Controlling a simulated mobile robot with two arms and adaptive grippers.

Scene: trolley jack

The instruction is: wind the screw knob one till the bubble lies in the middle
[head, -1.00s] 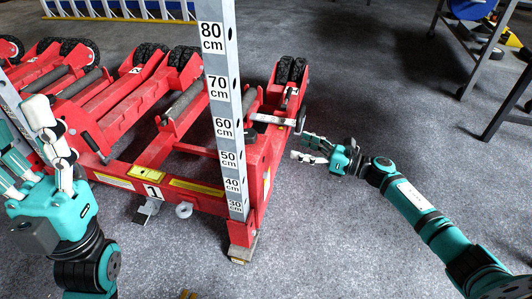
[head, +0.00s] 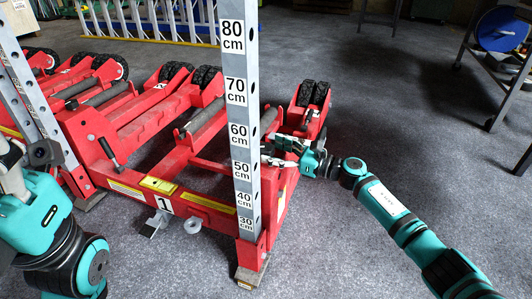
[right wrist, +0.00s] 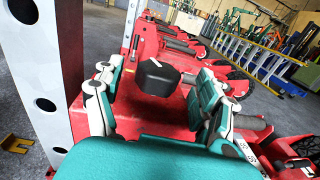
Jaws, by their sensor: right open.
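The red trolley jack (head: 205,212) marked 1 stands on the floor. A yellow level (head: 158,185) lies on its front beam; its bubble is too small to make out. My right gripper (head: 285,152) is at the jack's right side, behind the post. In the right wrist view a black knob (right wrist: 157,77) sits between the open fingers of my right gripper (right wrist: 158,92), with a gap visible on its right. In the head view the knob is hidden or too small to tell. My left gripper (head: 12,160) is at the left edge, partly cut off.
A grey post (head: 234,110) with height marks in cm rises at the jack's front right corner. More red jacks (head: 90,70) stand to the left. Grey floor on the right is free, with a blue reel (head: 502,28) beyond.

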